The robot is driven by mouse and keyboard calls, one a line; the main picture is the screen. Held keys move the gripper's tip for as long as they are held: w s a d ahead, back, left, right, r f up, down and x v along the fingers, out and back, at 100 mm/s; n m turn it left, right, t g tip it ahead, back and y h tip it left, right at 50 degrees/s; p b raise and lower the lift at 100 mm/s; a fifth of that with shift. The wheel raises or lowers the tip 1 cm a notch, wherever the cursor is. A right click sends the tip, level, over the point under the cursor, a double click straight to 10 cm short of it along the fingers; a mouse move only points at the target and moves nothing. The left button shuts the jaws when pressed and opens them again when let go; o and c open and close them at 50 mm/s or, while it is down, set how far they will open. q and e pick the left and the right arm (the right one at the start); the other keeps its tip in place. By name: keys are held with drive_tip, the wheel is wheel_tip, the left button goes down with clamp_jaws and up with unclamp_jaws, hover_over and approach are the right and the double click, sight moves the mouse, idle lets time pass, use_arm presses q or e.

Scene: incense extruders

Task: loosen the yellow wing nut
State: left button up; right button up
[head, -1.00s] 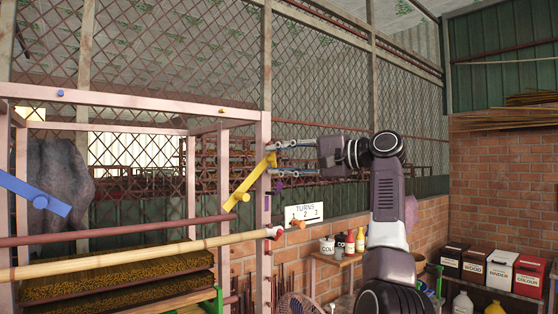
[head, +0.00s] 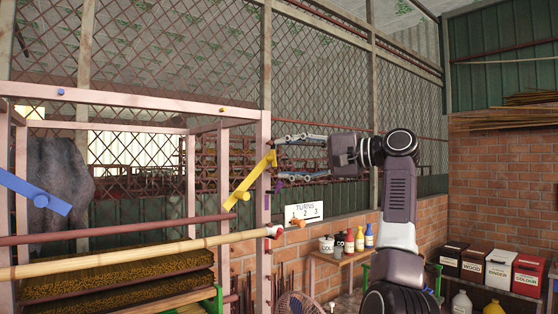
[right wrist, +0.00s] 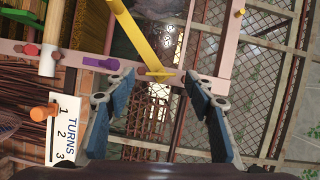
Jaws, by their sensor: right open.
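The yellow wing nut (head: 271,158) is a small yellow piece at the upper end of a slanted yellow bar (head: 245,186), on the pink frame post. In the right wrist view the wing nut (right wrist: 158,74) shows ahead, between the fingertips. My right gripper (head: 277,158) comes in from the right with its fingers spread wide above and below the wing nut. It also shows in the right wrist view (right wrist: 160,80), open and empty, with a gap on both sides of the nut. I cannot tell whether the tips reach past it. My left gripper is not in view.
A TURNS sign (head: 304,214) hangs nearby. A bamboo pole (head: 130,258) crosses the frame. Bottles (head: 360,240) stand on a bench (head: 340,258) at lower right.

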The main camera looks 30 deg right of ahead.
drive_tip(key=v, duration=0.9)
drive_tip(key=shift+s, duration=0.2)
drive_tip(key=shift+d, duration=0.1)
